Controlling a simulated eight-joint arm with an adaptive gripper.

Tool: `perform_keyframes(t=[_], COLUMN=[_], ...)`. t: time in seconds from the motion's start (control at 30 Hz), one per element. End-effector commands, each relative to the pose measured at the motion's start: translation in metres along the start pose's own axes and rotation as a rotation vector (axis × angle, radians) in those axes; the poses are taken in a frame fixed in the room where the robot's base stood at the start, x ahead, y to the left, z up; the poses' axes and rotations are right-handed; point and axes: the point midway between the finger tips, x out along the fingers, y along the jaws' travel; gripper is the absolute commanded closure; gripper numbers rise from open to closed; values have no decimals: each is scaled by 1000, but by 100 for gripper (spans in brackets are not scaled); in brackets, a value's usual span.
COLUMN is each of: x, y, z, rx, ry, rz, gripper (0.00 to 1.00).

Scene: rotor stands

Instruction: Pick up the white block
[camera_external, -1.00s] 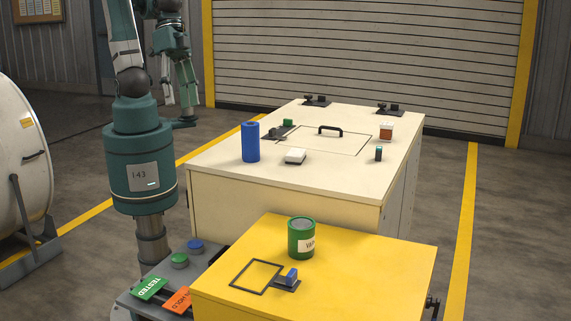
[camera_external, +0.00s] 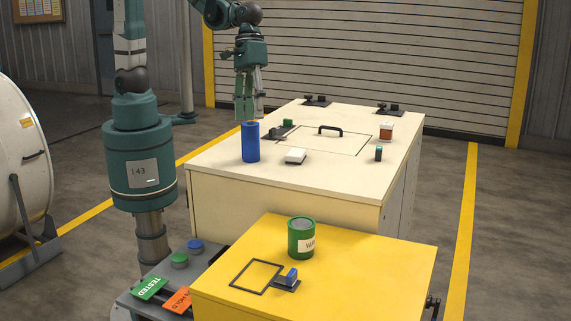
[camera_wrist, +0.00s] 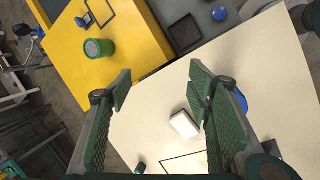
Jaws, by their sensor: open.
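The white block (camera_external: 295,156) lies on the cream cabinet top (camera_external: 340,180), just right of the blue cylinder (camera_external: 250,143). In the wrist view the white block (camera_wrist: 184,124) shows between my two fingers, nearer the right one, with a gap to the surface. My gripper (camera_external: 249,116) is open and empty, pointing down. In the external view it is above and behind the blue cylinder, up and left of the block. In the wrist view my gripper (camera_wrist: 160,85) has its fingers wide apart, and the right finger partly hides the blue cylinder (camera_wrist: 241,100).
A black handle (camera_external: 331,129) stands on the cabinet top behind the block. A green can (camera_external: 301,238) stands on the yellow cabinet (camera_external: 390,270) in front.

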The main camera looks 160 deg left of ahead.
Motion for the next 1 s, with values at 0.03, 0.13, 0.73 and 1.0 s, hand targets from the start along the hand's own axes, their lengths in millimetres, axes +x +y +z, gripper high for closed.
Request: perform_keyframes(t=[0.03,0.13,0.73,1.0], x=[2,8,44,46], y=[0,-2,-44,-72], z=[-15,-40,-185,-217], rx=[-49,-144,-690,-779], ry=[-6,-20,-111,-125], rz=[-2,-10,-48,-66], gripper=[49,49,49,49])
